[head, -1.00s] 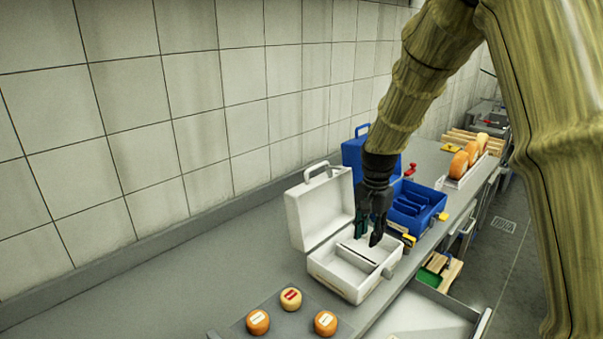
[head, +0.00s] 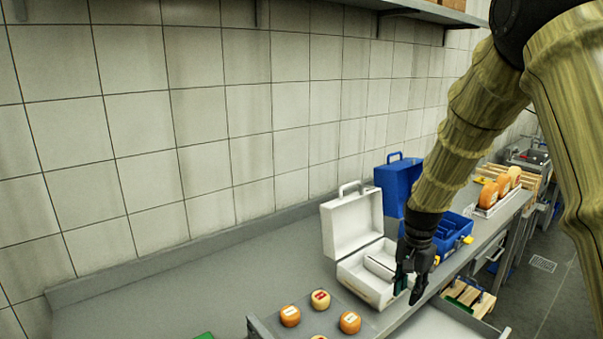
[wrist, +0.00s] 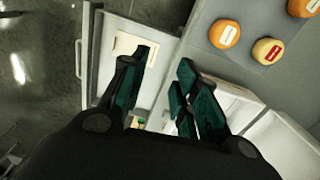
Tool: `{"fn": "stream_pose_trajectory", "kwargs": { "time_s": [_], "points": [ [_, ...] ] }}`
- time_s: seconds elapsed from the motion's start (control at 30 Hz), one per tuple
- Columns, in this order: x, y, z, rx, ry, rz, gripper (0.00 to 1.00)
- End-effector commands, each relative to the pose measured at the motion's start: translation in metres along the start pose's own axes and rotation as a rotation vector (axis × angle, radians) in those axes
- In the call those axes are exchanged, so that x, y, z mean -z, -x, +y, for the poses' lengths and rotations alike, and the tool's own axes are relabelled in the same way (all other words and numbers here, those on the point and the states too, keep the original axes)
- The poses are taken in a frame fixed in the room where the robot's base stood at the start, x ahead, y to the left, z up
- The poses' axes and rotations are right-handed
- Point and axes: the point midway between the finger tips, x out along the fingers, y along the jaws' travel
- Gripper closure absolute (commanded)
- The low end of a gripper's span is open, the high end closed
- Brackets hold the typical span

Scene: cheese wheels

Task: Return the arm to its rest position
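My gripper (head: 409,294) hangs at the front right of the open white case (head: 349,226), near the front edge of the counter, with its fingers pointing down. In the wrist view my gripper (wrist: 165,62) has its two teal-padded fingers apart, with nothing visible between them. My arm, with a ribbed yellow-green cover, reaches down from the upper right in the head view. The gripper hides part of the white case's front right corner.
Several cheese wheels (head: 320,300) sit on a grey tray at the front. An open blue case (head: 397,183) stands behind my arm. A white drawer (head: 440,325) is open below the counter. The counter's left part (head: 190,270) is mostly clear.

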Motion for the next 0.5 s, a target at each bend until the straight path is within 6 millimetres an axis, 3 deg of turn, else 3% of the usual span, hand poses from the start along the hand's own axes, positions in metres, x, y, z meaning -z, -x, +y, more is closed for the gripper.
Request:
{"fn": "stream_pose_trajectory", "kwargs": {
  "time_s": [0.33,0.5],
  "points": [
    [-0.023,-0.089,0.022,-0.014,0.102,0.002,0.70],
    [-0.051,-0.163,0.049,-0.023,0.198,0.002,0.70]
  ]
}}
